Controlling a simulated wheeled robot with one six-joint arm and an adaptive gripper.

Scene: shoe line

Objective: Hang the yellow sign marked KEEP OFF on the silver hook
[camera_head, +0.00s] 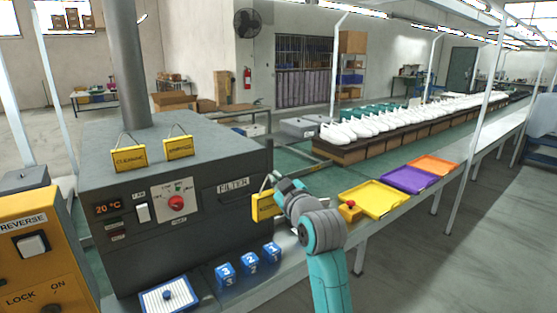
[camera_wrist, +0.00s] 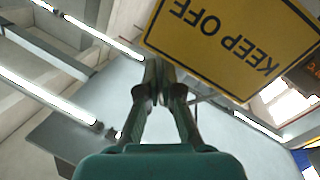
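The yellow KEEP OFF sign (camera_wrist: 225,42) fills the upper part of the wrist view, with its lettering upside down. My gripper (camera_wrist: 157,72) has its fingertips close together at the sign's edge, apparently pinching its thin hanger; the exact contact is hard to see. In the head view, the sign (camera_head: 262,206) hangs upright from my gripper (camera_head: 275,181), in front of the dark machine's right side. My wrist partly covers that area. I cannot make out the silver hook in either view.
A red button (camera_head: 351,204) and yellow tray (camera_head: 374,198) lie right of my arm.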

